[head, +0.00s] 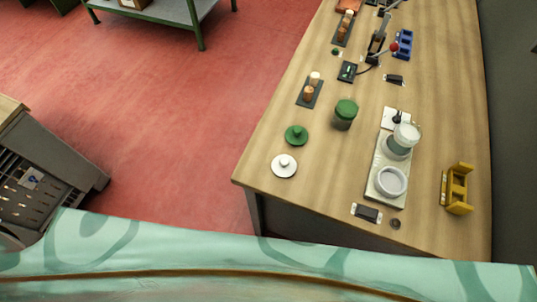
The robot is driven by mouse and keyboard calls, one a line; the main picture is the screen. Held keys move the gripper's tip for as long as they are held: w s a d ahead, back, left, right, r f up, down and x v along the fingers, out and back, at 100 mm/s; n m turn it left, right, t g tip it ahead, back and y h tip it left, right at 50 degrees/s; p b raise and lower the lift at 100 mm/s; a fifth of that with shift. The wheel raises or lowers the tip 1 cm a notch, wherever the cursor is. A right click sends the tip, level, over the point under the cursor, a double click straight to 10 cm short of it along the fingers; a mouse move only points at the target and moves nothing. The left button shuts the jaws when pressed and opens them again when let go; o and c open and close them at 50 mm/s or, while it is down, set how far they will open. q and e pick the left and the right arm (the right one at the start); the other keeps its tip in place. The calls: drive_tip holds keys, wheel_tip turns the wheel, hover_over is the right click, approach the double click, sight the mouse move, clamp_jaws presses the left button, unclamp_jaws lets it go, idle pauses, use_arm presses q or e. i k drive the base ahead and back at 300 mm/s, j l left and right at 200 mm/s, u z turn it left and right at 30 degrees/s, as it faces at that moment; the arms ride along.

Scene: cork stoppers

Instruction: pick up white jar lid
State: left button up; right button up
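The white jar lid (284,166) is a round disc with a small knob on top. It lies flat on the wooden table (262,150), close to the table's left edge near its front corner. A green lid (296,135) of similar shape lies just behind it. A green jar (345,114) stands to the right of the green lid. Neither of my grippers is in the head view.
A white board (378,160) holds a white ring-shaped dish (391,182) and a jar-like vessel (405,138). A yellow holder (458,188) stands at the right. Dark trays with corks (309,93) sit farther back. Red floor (190,110) lies open left of the table.

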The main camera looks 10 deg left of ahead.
sight(283, 166)
drive_tip(key=k+z, duration=0.15)
drive_tip(key=z, duration=0.85)
drive_tip(key=j+z, duration=0.2)
drive_tip(key=j, duration=0.2)
drive_tip(key=k+j+z, duration=0.2)
drive_tip(key=j, duration=0.2)
drive_tip(key=j+z, duration=0.2)
drive_tip(key=j, duration=0.2)
drive_tip(key=k, duration=0.05)
